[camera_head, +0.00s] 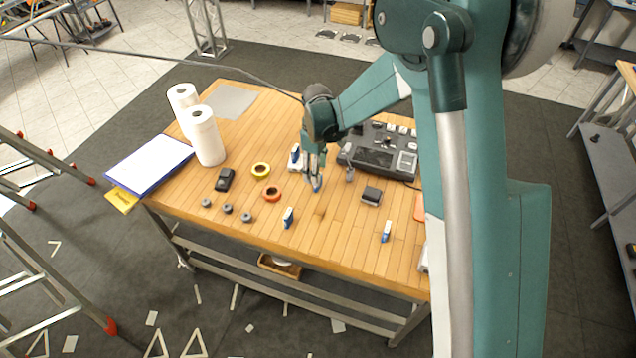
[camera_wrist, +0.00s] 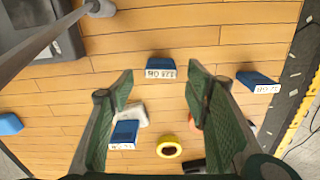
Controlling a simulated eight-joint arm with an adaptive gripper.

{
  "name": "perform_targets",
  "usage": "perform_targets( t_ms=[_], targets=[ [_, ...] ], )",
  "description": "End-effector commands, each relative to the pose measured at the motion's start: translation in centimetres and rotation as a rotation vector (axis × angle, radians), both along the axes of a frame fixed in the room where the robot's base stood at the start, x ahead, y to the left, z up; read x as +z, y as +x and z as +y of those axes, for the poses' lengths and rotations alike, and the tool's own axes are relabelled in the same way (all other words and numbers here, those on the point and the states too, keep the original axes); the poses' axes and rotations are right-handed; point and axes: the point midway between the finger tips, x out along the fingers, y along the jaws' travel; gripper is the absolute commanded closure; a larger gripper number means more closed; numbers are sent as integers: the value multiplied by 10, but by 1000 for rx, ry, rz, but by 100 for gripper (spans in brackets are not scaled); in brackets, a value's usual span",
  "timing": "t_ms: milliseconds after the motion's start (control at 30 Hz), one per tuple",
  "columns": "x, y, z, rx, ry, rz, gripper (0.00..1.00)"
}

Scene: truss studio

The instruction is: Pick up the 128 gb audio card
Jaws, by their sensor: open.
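My gripper (camera_wrist: 158,95) is open and empty, with its two green fingers spread, pointing down over the table; it also shows in the head view (camera_head: 315,180). A blue card with a white label (camera_wrist: 160,68) stands ahead of and between the fingertips in the wrist view. Its label is upside down and seems to read 128. It shows under the gripper in the head view (camera_head: 317,186). Another blue card (camera_wrist: 125,134) is by the left finger, and a third (camera_wrist: 258,82) is to the right. Their labels are too small to read surely.
The wooden table (camera_head: 340,225) also bears a yellow tape roll (camera_head: 261,169), an orange tape roll (camera_head: 272,194), a black mixer (camera_head: 375,155), two paper rolls (camera_head: 205,135), and a blue and white block (camera_head: 386,231). Bare wood lies around the front middle.

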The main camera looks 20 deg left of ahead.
Motion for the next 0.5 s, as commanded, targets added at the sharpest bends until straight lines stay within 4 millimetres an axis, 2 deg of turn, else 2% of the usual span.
perform_targets(
  t_ms=[333,500],
  targets=[
    [-2,0,0,0,0,0,52],
    [-11,0,-1,0,0,0,52]
  ],
)
